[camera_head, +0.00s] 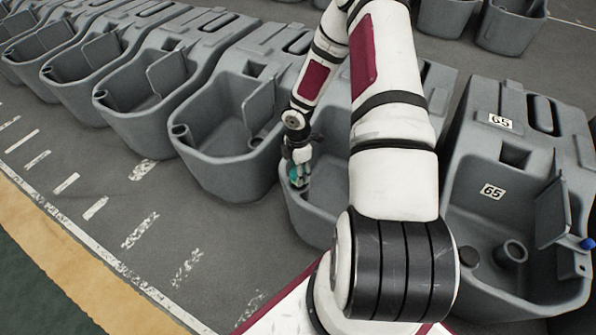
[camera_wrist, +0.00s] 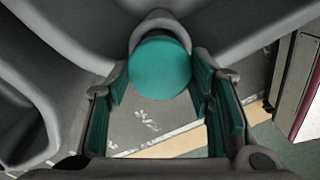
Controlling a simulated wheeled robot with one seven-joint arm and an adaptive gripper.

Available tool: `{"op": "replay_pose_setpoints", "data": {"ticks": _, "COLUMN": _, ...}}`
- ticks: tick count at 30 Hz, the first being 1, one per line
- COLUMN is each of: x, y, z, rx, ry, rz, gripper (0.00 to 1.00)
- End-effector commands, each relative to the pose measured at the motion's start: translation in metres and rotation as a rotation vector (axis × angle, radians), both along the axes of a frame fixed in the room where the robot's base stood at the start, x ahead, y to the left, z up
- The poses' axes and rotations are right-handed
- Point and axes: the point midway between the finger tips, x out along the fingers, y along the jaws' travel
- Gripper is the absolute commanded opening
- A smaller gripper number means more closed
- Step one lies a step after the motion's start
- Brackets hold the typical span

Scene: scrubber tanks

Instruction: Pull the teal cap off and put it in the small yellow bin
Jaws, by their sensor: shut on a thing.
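The teal cap (camera_wrist: 160,67) is round and sits between my fingers in the wrist view, in front of a grey spout (camera_wrist: 160,18) of a tank. I cannot tell whether it is still seated on the spout. My gripper (camera_wrist: 160,84) has teal pads and is shut on the cap. In the head view my gripper (camera_head: 298,172) is low at the near left corner of a grey tank (camera_head: 312,220), partly hidden by my arm. The cap cannot be told apart from the teal pads there. The small yellow bin is in neither view.
Grey tanks stand in a row; one (camera_head: 225,130) is just left of my gripper. The tank marked 65 (camera_head: 475,190) is at right, with a blue cap (camera_head: 587,243) on its rim. The floor with white dashes (camera_head: 140,230) is clear at lower left.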

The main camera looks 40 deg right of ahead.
Motion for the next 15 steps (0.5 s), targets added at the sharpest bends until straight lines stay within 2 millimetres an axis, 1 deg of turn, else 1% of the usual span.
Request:
{"op": "replay_pose_setpoints", "data": {"ticks": 1, "x": 0.000, "y": 0.000, "z": 0.007, "rx": -0.001, "ry": 0.000, "rz": 0.000, "gripper": 0.15}}
{"op": "replay_pose_setpoints", "data": {"ticks": 15, "x": 0.000, "y": 0.000, "z": 0.040, "rx": 0.000, "ry": 0.000, "rz": 0.001, "gripper": 0.15}}
